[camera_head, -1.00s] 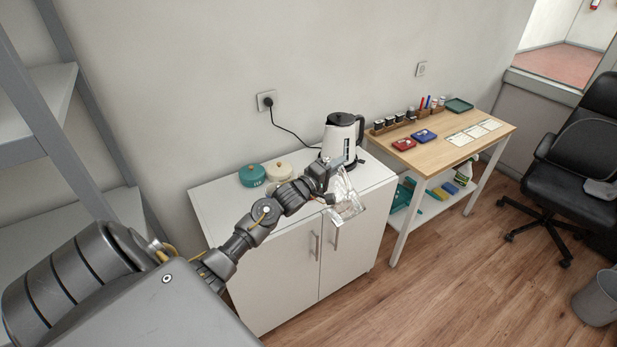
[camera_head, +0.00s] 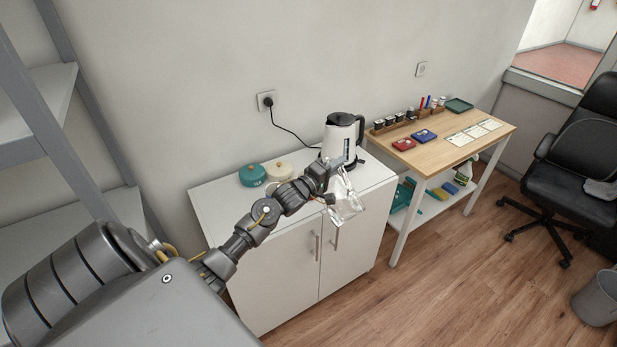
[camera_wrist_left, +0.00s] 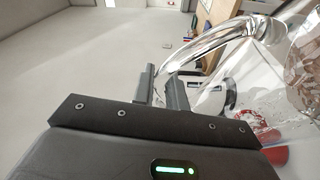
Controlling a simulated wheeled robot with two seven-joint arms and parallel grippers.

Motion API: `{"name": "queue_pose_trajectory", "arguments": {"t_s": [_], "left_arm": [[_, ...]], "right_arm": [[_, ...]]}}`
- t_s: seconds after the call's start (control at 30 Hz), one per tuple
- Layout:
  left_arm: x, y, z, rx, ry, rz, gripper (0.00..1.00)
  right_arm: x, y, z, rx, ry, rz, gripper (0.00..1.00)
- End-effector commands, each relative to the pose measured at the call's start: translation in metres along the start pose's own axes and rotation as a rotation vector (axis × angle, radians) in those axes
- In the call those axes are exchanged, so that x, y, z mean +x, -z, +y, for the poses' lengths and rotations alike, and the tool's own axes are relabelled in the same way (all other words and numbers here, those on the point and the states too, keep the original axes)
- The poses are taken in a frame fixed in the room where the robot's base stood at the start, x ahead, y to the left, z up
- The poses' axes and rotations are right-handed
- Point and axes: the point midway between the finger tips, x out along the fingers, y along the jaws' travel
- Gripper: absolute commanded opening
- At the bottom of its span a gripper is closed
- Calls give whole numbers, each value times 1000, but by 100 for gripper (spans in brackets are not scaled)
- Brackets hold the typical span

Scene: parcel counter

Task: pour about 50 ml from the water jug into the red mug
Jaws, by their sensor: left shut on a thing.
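My left gripper (camera_head: 330,190) is shut on the handle of the clear glass water jug (camera_head: 347,208), in front of the kettle at the cabinet's front edge. The jug is tilted in the head view. In the left wrist view the jug (camera_wrist_left: 300,95) fills the right side, its handle running to the gripper fingers (camera_wrist_left: 163,88). A red patch (camera_wrist_left: 276,155), probably the red mug, shows at the lower right there, partly behind the glass. I cannot make out the mug in the head view. The water level and any stream are unclear. My right gripper is not in view.
A white kettle (camera_head: 340,138) stands on the white cabinet (camera_head: 225,207), its cord running to the wall socket. A wooden table (camera_head: 455,151) with small goods stands to the right.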

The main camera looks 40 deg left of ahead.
Motion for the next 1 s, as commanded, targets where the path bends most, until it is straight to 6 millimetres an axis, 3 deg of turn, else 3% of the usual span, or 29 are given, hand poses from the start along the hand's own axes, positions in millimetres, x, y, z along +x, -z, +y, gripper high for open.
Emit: {"name": "queue_pose_trajectory", "arguments": {"t_s": [0.37,0.7,1.0], "left_arm": [[-1,-10,-6,92,-20,-4,0],[-6,-45,-4,484,-74,-28,0],[-12,-87,-20,818,-120,-45,0]], "right_arm": [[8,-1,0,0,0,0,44],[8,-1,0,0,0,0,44],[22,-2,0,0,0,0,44]]}}
